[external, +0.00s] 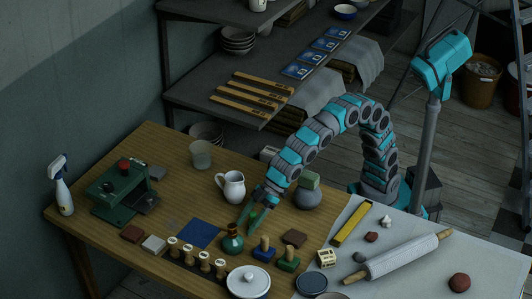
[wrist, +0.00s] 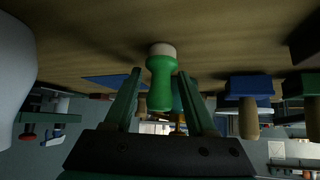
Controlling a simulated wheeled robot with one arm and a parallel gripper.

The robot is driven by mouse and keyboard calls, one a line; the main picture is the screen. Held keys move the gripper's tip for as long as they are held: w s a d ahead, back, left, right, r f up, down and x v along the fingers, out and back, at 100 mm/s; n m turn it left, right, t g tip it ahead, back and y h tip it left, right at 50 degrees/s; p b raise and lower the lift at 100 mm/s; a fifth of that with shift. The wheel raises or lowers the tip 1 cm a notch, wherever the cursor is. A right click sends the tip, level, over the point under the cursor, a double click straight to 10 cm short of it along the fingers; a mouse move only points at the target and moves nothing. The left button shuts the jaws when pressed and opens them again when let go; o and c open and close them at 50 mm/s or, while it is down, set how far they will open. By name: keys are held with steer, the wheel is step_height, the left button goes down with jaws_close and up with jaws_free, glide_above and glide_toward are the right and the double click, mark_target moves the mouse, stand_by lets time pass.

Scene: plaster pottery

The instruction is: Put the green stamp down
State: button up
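The green stamp (wrist: 161,80) has a rounded green body and a pale end that meets the table top in the wrist view, where the table appears at the top. It looks upright. My gripper (wrist: 160,75) has one finger on each side of the stamp. A narrow gap shows between stamp and fingers, clearest on the left, so the fingers look open around it. In the external view my gripper (external: 254,214) is low over the wooden table, with a bit of green between its fingers. Whether the stamp's end fully rests on the wood is hard to see.
Blue (external: 263,252) and green (external: 288,264) blocks with wooden handles stand to the front right. A blue mat (external: 198,233) lies to the left.

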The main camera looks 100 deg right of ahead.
mark_target(254, 213)
steer(key=shift+r, duration=0.1)
steer(key=shift+s+d+r, duration=0.1)
steer(key=shift+s+r, duration=0.2)
steer(key=shift+r, duration=0.15)
steer(key=shift+v, duration=1.2)
step_height(254, 213, up, 5)
steer(key=shift+w+f+b, duration=0.1)
steer(key=shift+b, duration=0.2)
steer(key=shift+r, duration=0.95)
